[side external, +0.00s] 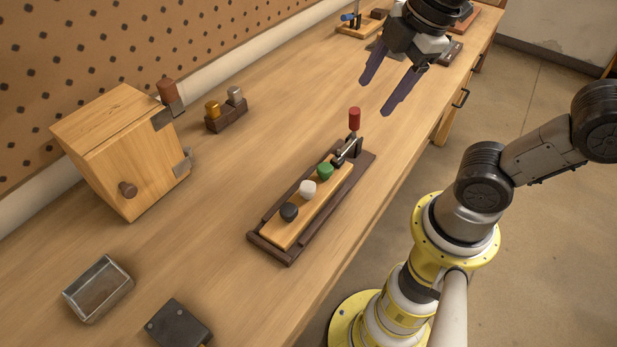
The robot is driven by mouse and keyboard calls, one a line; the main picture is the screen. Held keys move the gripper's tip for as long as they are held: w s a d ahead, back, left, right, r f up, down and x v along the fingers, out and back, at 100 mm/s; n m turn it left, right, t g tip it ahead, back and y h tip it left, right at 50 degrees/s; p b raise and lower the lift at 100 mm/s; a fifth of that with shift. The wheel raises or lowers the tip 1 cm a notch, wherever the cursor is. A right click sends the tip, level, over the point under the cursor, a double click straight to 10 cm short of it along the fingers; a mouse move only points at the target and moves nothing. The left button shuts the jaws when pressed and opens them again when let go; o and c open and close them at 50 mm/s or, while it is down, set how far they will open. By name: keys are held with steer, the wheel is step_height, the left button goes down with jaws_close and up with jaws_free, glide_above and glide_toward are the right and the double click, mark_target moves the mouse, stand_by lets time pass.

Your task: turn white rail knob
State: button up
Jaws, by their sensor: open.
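The white knob (308,189) sits on a light wooden rail (331,191) set in a dark wooden frame (290,258). It stands between a black knob (289,211) and a green knob (325,169) in a row. A lever with a red handle (354,119) stands upright at the far end of the frame. My gripper (374,99) is open and empty. It hangs above the bench, up and to the right of the knobs, apart from them. Its two dark fingers point down and to the left. The white knob is in plain sight.
A wooden box (122,150) with a round knob stands at the left. A small dark block with gold and silver knobs (226,110) is behind the rail. A metal tray (98,289) and a dark block (178,325) lie at the front left. Bench space around the rail is clear.

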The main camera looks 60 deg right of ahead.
steer(key=w+a+f+n+g, duration=0.1)
steer(key=w+a+n+g, duration=0.1)
steer(key=w+a+n, duration=0.5)
steer(key=n+g, duration=0.2)
steer(key=n, duration=0.1)
glide_above(308, 186)
step_height(308, 186, down, 4)
step_height(308, 186, down, 13)
steer(key=shift+r, duration=0.1)
steer(key=shift+m, duration=0.3)
jaws_close()
